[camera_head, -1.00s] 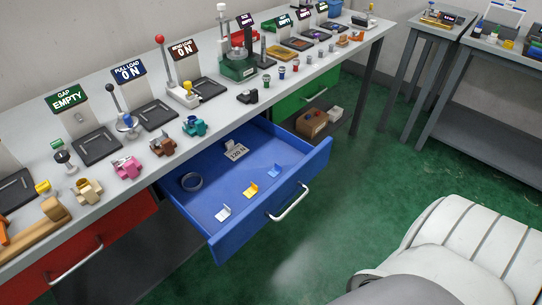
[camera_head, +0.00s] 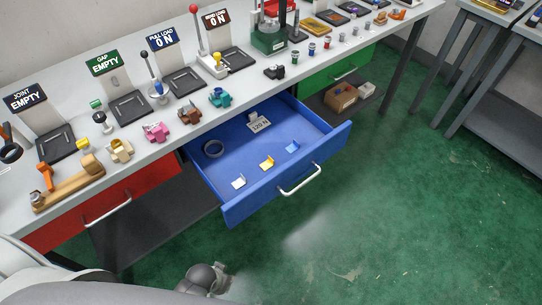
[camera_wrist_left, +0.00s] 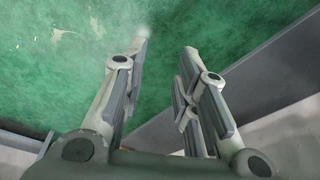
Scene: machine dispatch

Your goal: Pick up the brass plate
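The brass plate (camera_head: 267,163) is a small bent yellow piece lying in the open blue drawer (camera_head: 232,211). It lies between a white bent plate (camera_head: 239,182) and a blue bent plate (camera_head: 292,147), apart from both. My left gripper (camera_head: 222,280) shows partly at the bottom of the head view, in front of the drawer and well away from the plate. In the left wrist view my left gripper (camera_wrist_left: 166,48) is open, with nothing between its fingers and green floor beyond. My right gripper is not in view.
The drawer also holds a dark ring (camera_head: 213,149) and a labelled block (camera_head: 259,123). Its front has a white handle (camera_head: 300,181). The bench top (camera_head: 180,133) carries several fixtures and coloured parts. A red drawer (camera_head: 130,190) is at the left. The floor (camera_head: 400,200) at right is clear.

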